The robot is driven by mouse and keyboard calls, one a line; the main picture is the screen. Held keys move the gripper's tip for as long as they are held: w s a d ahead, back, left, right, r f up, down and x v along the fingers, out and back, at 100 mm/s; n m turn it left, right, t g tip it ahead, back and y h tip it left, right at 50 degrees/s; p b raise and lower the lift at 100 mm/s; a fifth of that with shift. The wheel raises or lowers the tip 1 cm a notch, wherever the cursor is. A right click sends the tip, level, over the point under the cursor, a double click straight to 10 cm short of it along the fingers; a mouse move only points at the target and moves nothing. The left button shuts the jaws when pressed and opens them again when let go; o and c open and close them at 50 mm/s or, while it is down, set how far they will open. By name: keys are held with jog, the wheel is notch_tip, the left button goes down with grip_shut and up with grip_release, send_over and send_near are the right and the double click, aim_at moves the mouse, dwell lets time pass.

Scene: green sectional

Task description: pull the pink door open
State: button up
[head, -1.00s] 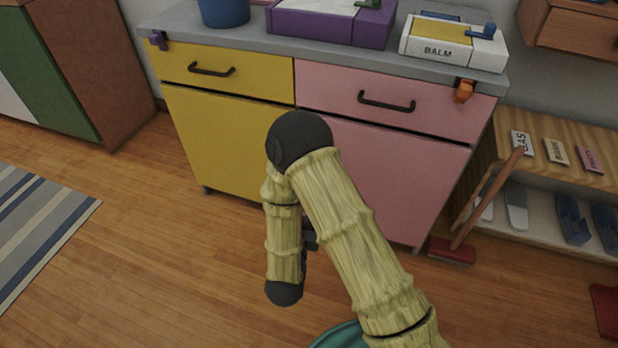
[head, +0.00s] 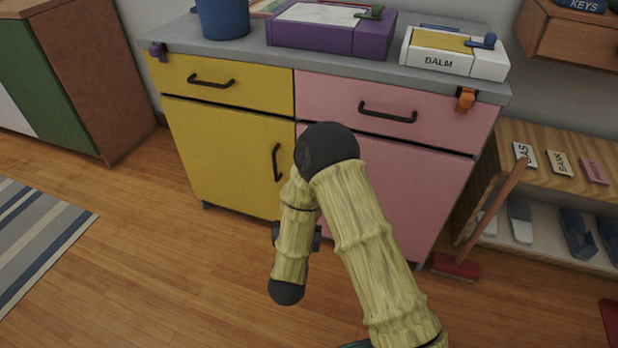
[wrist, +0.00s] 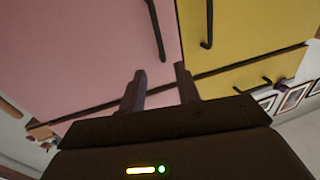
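The pink door (head: 408,195) is the lower right front of the cabinet and looks shut. My arm covers its left part and its handle in the head view. In the wrist view the scene looks upside down, with the pink door (wrist: 95,50) at upper left. Its dark bar handle (wrist: 156,30) runs close to the seam with the yellow door. My gripper (wrist: 160,70) is open, its two dark fingers apart with nothing between them. The handle appears beyond the fingertips, apart from them. In the head view my arm hides most of the gripper.
Beside it are the yellow door (head: 225,155) with its handle (head: 277,162) and the pink drawer (head: 430,108) above. An orange clip (head: 465,99) hangs at the counter edge. A red-headed brush (head: 456,266) leans at the right.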

jog(key=w+b, duration=0.4)
jog(key=w, duration=0.8)
jog(key=shift+w+d, duration=0.2)
jog(key=shift+d, duration=0.2)
jog(key=shift+c, duration=0.2)
grip_shut()
